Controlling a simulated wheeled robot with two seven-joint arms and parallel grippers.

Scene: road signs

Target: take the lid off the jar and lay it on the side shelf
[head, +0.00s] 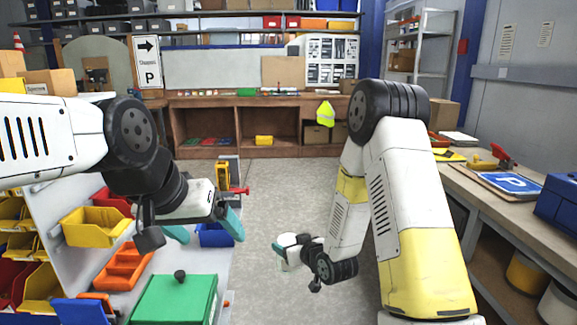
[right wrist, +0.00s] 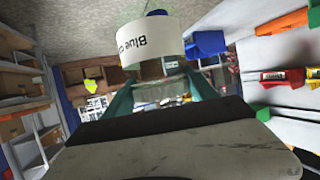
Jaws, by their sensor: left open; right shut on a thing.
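My right gripper (head: 287,243) is shut on a white cylinder (head: 291,256), held over the open floor at mid-picture. In the right wrist view the cylinder (right wrist: 150,48) sits between the teal fingers, with text beginning "Blue" on its side. A small blue part (right wrist: 157,13) shows at its edge; whether this is the lid I cannot tell. My left gripper (head: 205,230) is open and empty, left of the cylinder and apart from it. A green box (head: 175,300) with a black knob on its flat top stands below the left gripper. Which surface is the side shelf is unclear.
Yellow (head: 95,226), red and orange bins crowd the rack on the left. A blue bin (head: 215,239) is behind the left gripper. The right-hand bench (head: 470,180) holds a blue P sign (head: 512,182) and a blue box (head: 560,203). The middle floor is clear.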

